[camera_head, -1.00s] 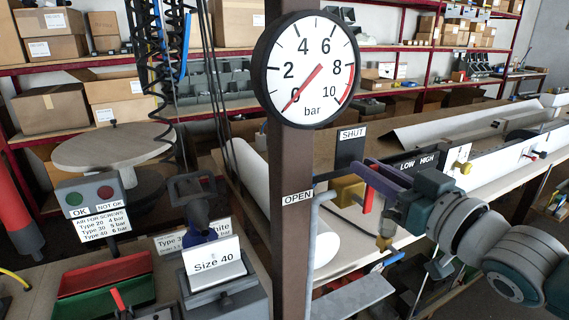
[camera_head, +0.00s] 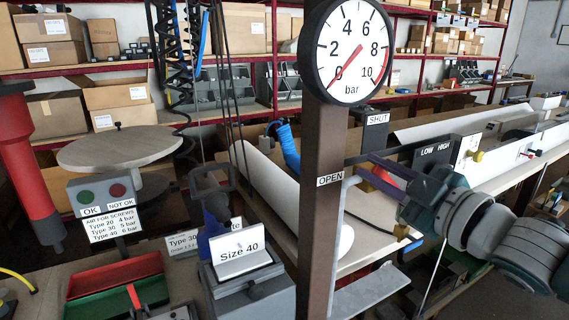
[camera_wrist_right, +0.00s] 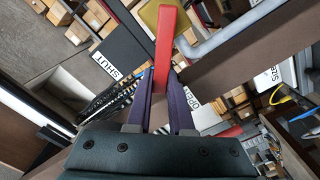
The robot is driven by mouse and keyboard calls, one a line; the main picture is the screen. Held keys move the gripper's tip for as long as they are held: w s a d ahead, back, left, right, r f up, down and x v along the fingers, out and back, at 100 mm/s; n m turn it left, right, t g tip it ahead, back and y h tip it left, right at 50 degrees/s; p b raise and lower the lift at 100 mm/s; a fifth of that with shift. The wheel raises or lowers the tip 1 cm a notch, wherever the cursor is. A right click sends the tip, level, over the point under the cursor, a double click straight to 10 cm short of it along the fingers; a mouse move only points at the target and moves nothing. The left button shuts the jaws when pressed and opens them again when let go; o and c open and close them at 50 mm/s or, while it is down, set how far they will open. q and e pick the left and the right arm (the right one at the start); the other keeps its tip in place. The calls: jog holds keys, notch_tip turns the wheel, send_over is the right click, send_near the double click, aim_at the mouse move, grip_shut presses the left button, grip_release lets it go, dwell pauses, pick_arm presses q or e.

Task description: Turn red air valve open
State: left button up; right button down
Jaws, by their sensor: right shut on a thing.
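The red air valve lever (camera_head: 382,175) is beside the brown post, between the SHUT sign (camera_head: 377,119) and the OPEN sign (camera_head: 330,180). My right gripper (camera_head: 374,164) is at the lever, partly hiding it. In the right wrist view, the red lever (camera_wrist_right: 165,55) stands between the purple fingers of my right gripper (camera_wrist_right: 160,92), which is shut on it. The yellow valve body (camera_wrist_right: 163,18) is behind the lever's far end. The pressure gauge (camera_head: 346,50) on the post has its red needle near 0. My left gripper is not in view.
The brown post (camera_head: 320,220) and a grey pipe (camera_head: 338,235) stand close to the right gripper. A LOW/HIGH panel (camera_head: 435,152) is just behind it. A Size 40 box (camera_head: 240,250) and a red bin (camera_head: 115,272) are at lower left.

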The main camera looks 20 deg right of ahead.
jog(key=f+n+b, duration=0.1)
jog(key=n, duration=0.1)
jog(key=a+f+n+b, duration=0.1)
jog(key=n, duration=0.1)
jog(key=shift+s+a+f+n+b, duration=0.1)
jog(key=shift+a+f+n+b, duration=0.1)
jog(key=shift+f+n+b, duration=0.15)
jog(key=shift+a+f+n+b, duration=0.1)
jog(key=shift+f+n+b, duration=0.45)
jog(key=shift+n, duration=0.4)
jog(key=shift+a+f+n+b, duration=0.1)
jog(key=shift+f+n+b, duration=0.25)
jog(key=shift+n+b, duration=0.5)
jog(key=shift+n, duration=0.25)
jog(key=c, duration=0.8)
grip_release()
jog(key=shift+s, duration=0.1)
jog(key=s+b, duration=0.1)
jog(key=s, duration=0.8)
jog(key=shift+s+d+b, duration=0.3)
jog(key=shift+s+d, duration=0.05)
jog(key=shift+d, duration=0.05)
